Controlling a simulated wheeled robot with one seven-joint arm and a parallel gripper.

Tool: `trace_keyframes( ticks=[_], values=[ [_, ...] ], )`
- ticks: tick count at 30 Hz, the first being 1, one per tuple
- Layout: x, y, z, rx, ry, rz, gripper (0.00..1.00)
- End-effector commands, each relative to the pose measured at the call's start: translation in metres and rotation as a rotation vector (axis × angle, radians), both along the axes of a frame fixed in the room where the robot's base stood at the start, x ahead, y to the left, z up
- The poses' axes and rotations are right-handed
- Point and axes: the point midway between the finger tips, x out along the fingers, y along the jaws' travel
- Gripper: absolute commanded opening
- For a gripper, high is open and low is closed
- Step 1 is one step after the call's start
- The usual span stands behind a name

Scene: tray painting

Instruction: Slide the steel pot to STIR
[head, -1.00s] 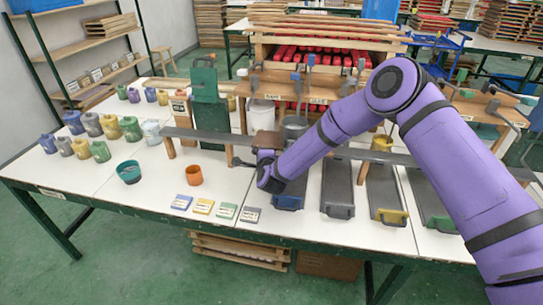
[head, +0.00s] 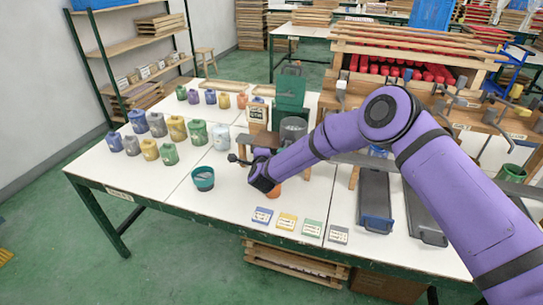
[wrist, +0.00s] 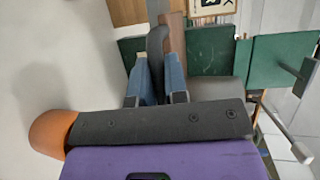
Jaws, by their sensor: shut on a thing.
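The steel pot (head: 293,129) stands upright on the grey rail (head: 340,158), in front of the green stand (head: 290,92). My gripper (head: 262,156) is at the front left of the pot. In the wrist view my blue fingers (wrist: 158,78) are closed on a dark grip part with a brown strip beside it, which looks like the pot's handle. The arm hides much of the rail. A small sign (head: 257,113) stands left of the green stand; its lettering is too small to read surely.
An orange pot (wrist: 48,133) is close to my wrist, and a teal bowl (head: 203,178) stands to the left. Several paint jars (head: 177,128) fill the table's left side. Colored cards (head: 287,221) lie along the front edge. Dark trays (head: 375,200) are at right.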

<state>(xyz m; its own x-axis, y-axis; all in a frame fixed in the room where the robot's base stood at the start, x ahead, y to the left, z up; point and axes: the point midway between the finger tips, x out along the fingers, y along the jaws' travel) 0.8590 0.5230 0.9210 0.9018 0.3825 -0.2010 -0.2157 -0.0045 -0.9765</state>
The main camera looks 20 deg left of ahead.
Motion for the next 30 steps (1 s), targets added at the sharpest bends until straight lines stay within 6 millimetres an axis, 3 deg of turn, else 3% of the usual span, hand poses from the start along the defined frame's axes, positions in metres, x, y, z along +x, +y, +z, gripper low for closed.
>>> trace_keyframes(
  ticks=[3,9,22,23,26,30],
  values=[
    [-0.001,0.018,-0.001,0.001,0.0,0.001,0.0],
    [0.0,0.034,-0.001,-0.001,0.002,0.0,0.0],
    [-0.001,0.039,0.0,0.001,0.001,0.004,0.0],
    [-0.001,0.039,0.0,0.001,0.001,0.004,0.16],
    [-0.001,0.039,0.0,0.002,0.0,0.003,0.38],
    [0.0,0.038,0.0,0.0,0.0,0.001,0.38]
  ],
)
